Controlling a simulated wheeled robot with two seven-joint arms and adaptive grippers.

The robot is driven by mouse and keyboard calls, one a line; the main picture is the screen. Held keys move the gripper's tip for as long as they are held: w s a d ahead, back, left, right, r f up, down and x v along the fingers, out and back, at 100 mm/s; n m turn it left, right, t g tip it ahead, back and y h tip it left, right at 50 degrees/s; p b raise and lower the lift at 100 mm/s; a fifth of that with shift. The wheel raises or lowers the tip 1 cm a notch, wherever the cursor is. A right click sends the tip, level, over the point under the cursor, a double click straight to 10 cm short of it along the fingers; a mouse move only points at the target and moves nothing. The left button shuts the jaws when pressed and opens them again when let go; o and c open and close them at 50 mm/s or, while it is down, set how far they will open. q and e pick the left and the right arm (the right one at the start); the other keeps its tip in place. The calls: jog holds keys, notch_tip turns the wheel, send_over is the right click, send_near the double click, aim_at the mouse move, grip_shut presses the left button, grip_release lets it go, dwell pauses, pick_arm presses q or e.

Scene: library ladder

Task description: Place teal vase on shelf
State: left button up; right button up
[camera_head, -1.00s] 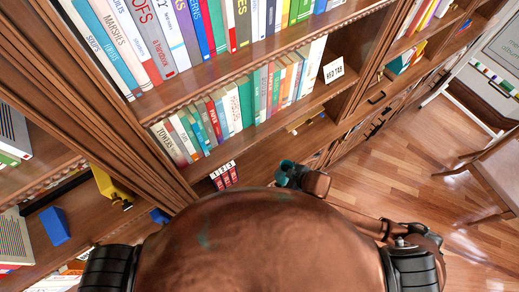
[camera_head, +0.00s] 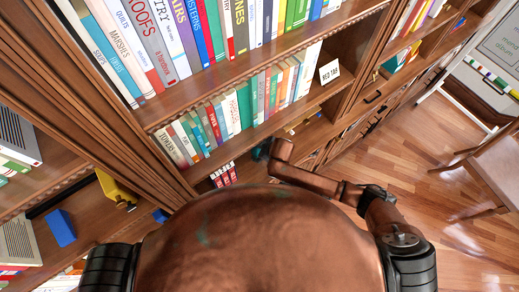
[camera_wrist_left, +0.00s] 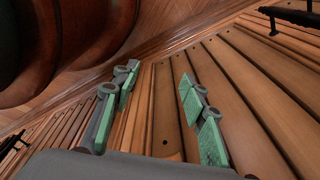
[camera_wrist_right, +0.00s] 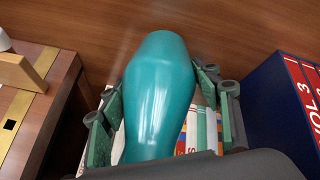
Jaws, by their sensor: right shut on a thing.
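The teal vase (camera_wrist_right: 160,95) stands between the fingers of my right gripper (camera_wrist_right: 161,88), which is shut on it. In the head view only a small teal part of the vase (camera_head: 262,151) shows beyond my right wrist, in front of the opening above the lower shelf (camera_head: 257,177). The right wrist view shows a brown wooden surface behind the vase; I cannot tell whether its base touches anything. My left gripper (camera_wrist_left: 159,76) is open and empty in its wrist view, over wooden slats or boards, and is hidden in the head view.
Red and blue volumes (camera_wrist_right: 290,105) stand right of the vase, a brown box with gold trim (camera_wrist_right: 32,115) left of it. Striped book spines (camera_wrist_right: 203,130) show behind the gripper. Book rows (camera_head: 240,110) fill the shelf above. A chair (camera_head: 485,170) stands at right.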

jog(key=shift+f, duration=0.3)
jog(key=shift+f, duration=0.1)
jog(key=o, duration=1.4)
jog(key=v, duration=1.2)
jog(key=shift+a, duration=0.1)
